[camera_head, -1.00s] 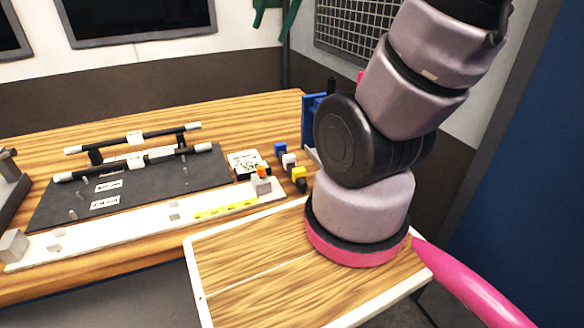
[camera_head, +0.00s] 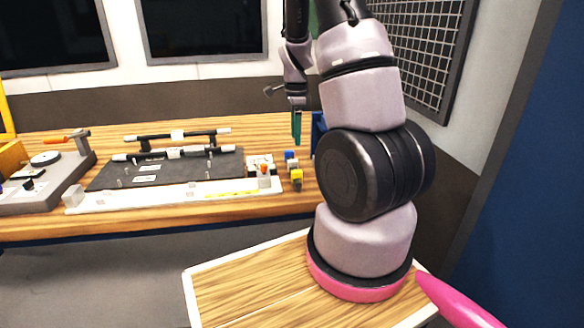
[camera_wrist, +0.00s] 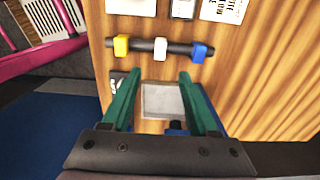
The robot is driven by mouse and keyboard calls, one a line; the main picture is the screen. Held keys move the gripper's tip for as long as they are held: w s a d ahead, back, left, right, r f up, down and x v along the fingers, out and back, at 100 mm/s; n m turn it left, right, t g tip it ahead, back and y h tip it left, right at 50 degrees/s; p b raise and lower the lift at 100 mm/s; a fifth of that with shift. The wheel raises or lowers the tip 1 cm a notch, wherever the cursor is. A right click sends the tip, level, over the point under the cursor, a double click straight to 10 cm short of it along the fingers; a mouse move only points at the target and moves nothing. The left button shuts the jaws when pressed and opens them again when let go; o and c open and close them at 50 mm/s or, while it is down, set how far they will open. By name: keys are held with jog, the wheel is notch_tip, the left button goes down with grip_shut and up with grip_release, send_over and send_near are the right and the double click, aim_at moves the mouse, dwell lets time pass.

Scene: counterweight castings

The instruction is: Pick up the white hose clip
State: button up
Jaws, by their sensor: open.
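The white hose clip (camera_wrist: 160,49) sits on a dark rod between a yellow clip (camera_wrist: 121,46) and a blue clip (camera_wrist: 200,51) in the wrist view. In the head view the white clip (camera_head: 292,164) is small, with the blue clip behind it and the yellow clip in front. My gripper (camera_wrist: 160,76) has two green fingers spread apart with nothing held between them. In the wrist view the white clip lies beyond the fingertips, roughly centred between them. In the head view my gripper (camera_head: 297,140) hangs over the back right of the bench.
A grey plate with blue parts (camera_wrist: 163,101) shows between and beside my fingers. A dark mat (camera_head: 165,168) with rods on raised supports lies left of the clips. A white strip (camera_head: 175,193) runs along the bench front. Several white labels are near the clips.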

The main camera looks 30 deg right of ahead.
aim_at(293, 161)
notch_tip(293, 161, down, 3)
jog(key=shift+f, duration=0.1)
jog(key=shift+w+a+f, duration=0.1)
jog(key=shift+a+f, duration=0.05)
jog(key=shift+f, duration=0.7)
jog(key=shift+s+a+f, duration=0.1)
jog(key=shift+a+f, duration=0.1)
jog(key=shift+f, duration=0.7)
jog(key=shift+w+a+f, duration=0.1)
jog(key=shift+a+f, duration=0.05)
jog(key=shift+f, duration=0.7)
grip_shut()
